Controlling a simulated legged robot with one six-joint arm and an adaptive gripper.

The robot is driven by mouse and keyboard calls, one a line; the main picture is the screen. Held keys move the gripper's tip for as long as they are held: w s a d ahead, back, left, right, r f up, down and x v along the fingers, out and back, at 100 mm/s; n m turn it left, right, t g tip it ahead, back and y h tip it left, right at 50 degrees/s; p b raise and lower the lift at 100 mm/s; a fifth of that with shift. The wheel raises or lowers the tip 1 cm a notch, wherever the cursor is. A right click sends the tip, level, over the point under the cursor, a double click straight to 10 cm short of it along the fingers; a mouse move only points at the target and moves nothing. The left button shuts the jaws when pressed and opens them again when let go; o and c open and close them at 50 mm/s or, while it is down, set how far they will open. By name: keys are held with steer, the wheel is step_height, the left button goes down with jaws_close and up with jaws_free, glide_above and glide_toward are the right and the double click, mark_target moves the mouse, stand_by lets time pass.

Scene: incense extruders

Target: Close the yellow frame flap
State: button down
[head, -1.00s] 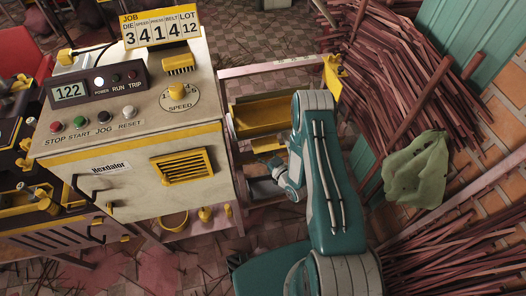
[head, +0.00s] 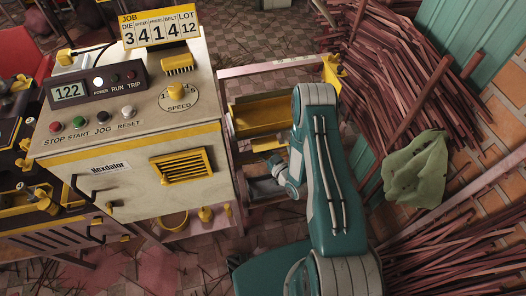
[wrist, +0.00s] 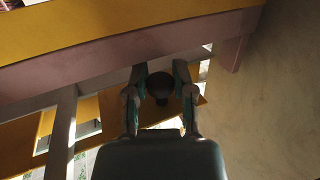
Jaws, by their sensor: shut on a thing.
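A yellow panel (head: 268,112), which looks like the frame flap, is at the right side of the cream machine in the head view, partly hidden by my arm. In the wrist view, a wide yellow band (wrist: 130,32) with a pinkish lower edge crosses the top; I cannot tell for sure that it is the same part. My gripper (wrist: 160,88) is below this band, its two fingers on either side of a dark round knob (wrist: 159,84), shut on it. What the knob is fixed to is hidden. In the head view the fingertips are not clear.
The cream machine (head: 130,170) with its control panel stands left of my arm. A pinkish frame rail (head: 270,68) runs behind the yellow panel. Reddish sticks (head: 400,70) are piled at right, with a green cloth (head: 415,170) on the right side.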

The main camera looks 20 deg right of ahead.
mark_target(261, 145)
step_height(261, 145, up, 2)
steer(key=g, duration=0.1)
steer(key=m+g+h, duration=0.1)
steer(key=g, duration=0.1)
steer(key=shift+s+r+g, duration=0.15)
steer(key=shift+g, duration=0.15)
step_height(261, 145, up, 2)
steer(key=m+g, duration=0.1)
steer(key=g, duration=0.3)
steer(key=shift+h, duration=0.4)
steer(key=shift+w+r+m+g, duration=0.3)
steer(key=shift+r+g, duration=0.15)
steer(key=shift+g, duration=0.6)
steer(key=shift+w+r+m+g, duration=0.3)
steer(key=shift+r+g, duration=0.1)
steer(key=shift+g, duration=0.65)
steer(key=shift+w+r+m+g, duration=0.2)
steer(key=shift+w+r+g, duration=0.1)
steer(key=shift+g, duration=0.65)
steer(key=shift+w+r+m+g, duration=0.2)
steer(key=shift+w+r+g, duration=0.1)
steer(key=shift+g, duration=0.65)
steer(key=shift+w, duration=0.1)
steer(key=shift+c, duration=2.2)
jaws_free()
steer(key=shift+g, duration=0.3)
